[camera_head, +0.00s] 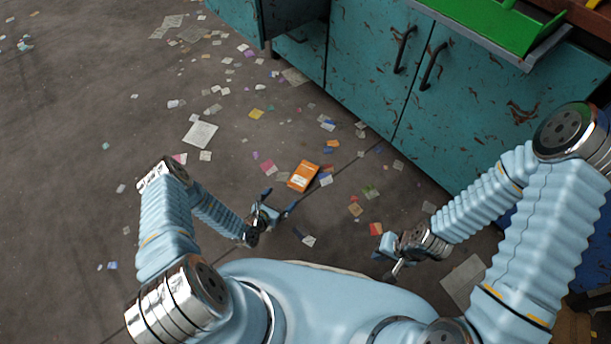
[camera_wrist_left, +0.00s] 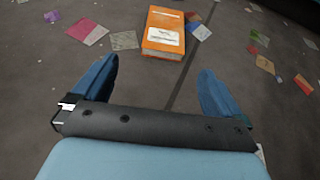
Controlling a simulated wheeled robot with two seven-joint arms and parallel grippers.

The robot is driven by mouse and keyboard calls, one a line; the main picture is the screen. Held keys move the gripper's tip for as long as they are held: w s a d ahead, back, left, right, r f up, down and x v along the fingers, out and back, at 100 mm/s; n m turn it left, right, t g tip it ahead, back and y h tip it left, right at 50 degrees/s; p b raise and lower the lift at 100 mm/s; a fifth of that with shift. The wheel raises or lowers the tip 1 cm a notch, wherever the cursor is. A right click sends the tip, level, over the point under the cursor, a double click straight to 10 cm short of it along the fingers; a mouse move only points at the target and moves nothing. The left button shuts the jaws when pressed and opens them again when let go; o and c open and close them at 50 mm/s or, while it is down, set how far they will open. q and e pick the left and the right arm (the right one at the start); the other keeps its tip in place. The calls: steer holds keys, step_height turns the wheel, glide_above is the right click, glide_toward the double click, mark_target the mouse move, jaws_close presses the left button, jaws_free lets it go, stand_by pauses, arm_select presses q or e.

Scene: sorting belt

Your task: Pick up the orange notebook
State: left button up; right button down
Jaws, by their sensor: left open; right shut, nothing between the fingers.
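The orange notebook (camera_head: 303,176) lies on the floor in front of the teal cabinet, with a white label on its cover. In the left wrist view the notebook (camera_wrist_left: 164,34) is beyond the fingertips, near the top middle. My left gripper (camera_head: 279,200) is open and empty, just short of the notebook and apart from it. Its two blue fingers also show spread in the left wrist view (camera_wrist_left: 158,75). My right gripper (camera_head: 385,258) is shut and empty, lower right of the notebook and well away from it.
Many scraps of paper litter the dark floor, including a pink one (camera_head: 267,167) beside the notebook and a larger pale sheet (camera_head: 200,134). The teal cabinet (camera_head: 365,60) with dark handles stands behind, under a green tray (camera_head: 490,22). The floor at left is mostly open.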

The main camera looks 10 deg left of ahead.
arm_select(q)
steer(key=b, duration=0.1)
glide_toward(299, 181)
steer(key=x, duration=0.2)
steer(key=shift+w+a+f, duration=0.15)
steer(key=shift+w+f, duration=0.2)
steer(key=b+x, duration=0.1)
steer(key=x, duration=0.1)
steer(key=b+x, duration=0.1)
steer(key=x, duration=0.2)
steer(key=shift+w+d, duration=0.2)
steer(key=shift+d, duration=0.1)
steer(key=shift+r, duration=0.1)
steer(key=c, duration=1)
